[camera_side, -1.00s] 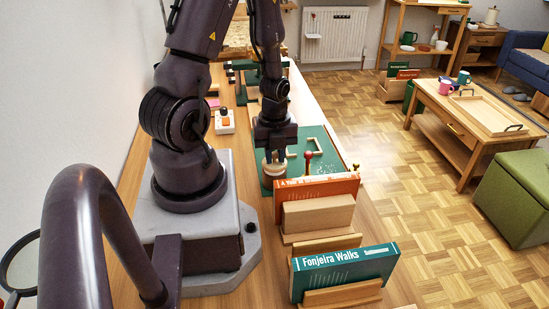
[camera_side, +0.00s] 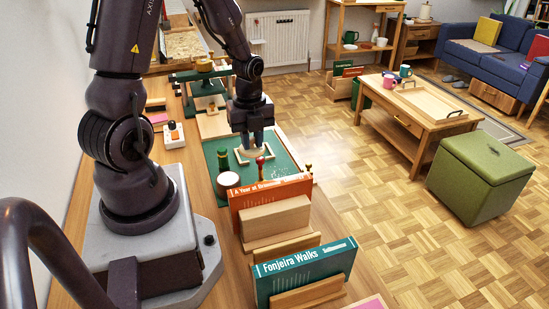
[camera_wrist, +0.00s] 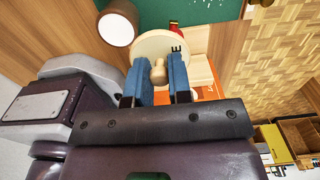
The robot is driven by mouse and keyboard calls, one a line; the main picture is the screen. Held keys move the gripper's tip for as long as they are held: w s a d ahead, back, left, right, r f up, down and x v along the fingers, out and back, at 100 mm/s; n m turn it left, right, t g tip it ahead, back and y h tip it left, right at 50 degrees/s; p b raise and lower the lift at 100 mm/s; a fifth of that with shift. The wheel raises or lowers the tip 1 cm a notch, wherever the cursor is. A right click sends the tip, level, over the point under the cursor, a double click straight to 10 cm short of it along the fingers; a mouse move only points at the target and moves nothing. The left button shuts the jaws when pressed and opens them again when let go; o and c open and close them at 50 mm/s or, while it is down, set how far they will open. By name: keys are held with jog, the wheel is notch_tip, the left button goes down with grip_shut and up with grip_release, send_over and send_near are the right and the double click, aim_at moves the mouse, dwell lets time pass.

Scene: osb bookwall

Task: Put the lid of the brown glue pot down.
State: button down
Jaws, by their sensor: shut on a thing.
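The brown glue pot (camera_side: 228,183) stands on the edge of the green mat (camera_side: 211,148), uncovered, its pale round top showing. It also shows in the wrist view (camera_wrist: 115,29). My gripper (camera_side: 252,146) is shut on the knob of the lid. The lid (camera_wrist: 148,45) is a pale disc with a dark letter and a wooden knob (camera_wrist: 158,71) between my blue fingers (camera_wrist: 159,84). In the side view the lid (camera_side: 251,155) is above the mat, right of and beyond the pot. I cannot tell whether it touches anything beneath.
A red-topped tool (camera_side: 260,166) stands very near the lid. A green-topped piece (camera_side: 222,158) stands behind the pot, and a wooden frame (camera_side: 241,156) lies on the mat. An orange book (camera_side: 285,188) and a teal book (camera_side: 305,270) stand in front.

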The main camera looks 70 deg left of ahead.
jog(key=w+a+f, duration=0.4)
jog(key=w, duration=0.1)
send_over(279, 166)
jog(key=f, duration=0.4)
jog(key=shift+s+d+f, duration=0.1)
jog(key=shift+s+d, duration=0.05)
jog(key=shift+s, duration=0.05)
jog(key=shift+w+f, duration=0.15)
jog(key=shift+f, duration=1.55)
jog(key=shift+f, duration=0.2)
jog(key=c, duration=1)
grip_release()
jog(key=shift+c, duration=0.2)
jog(key=shift+r, duration=0.1)
